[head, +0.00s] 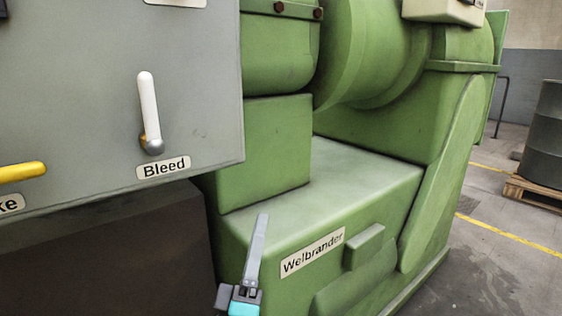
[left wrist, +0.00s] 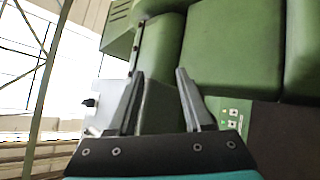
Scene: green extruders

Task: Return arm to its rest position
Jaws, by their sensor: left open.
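My left gripper (head: 262,220) shows at the bottom of the head view, pointing up in front of the green machine (head: 365,190). Its fingers overlap there, but in the left wrist view the gripper (left wrist: 160,75) has its two fingers spread, with nothing between them. Green machine housing (left wrist: 232,50) fills much of the wrist view behind the fingers. In the head view the gripper is below and right of the grey panel (head: 200,90), apart from its white lever (head: 148,105), which stands upright above the "Bleed" label (head: 163,167). My right gripper is in neither view.
A yellow handle (head: 20,172) sticks out at the panel's left. The machine's "Welbrander" plate (head: 312,252) is right of the gripper. A drum (head: 543,130) stands on a pallet (head: 534,194) at far right. Open floor (head: 480,275) lies right of the machine.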

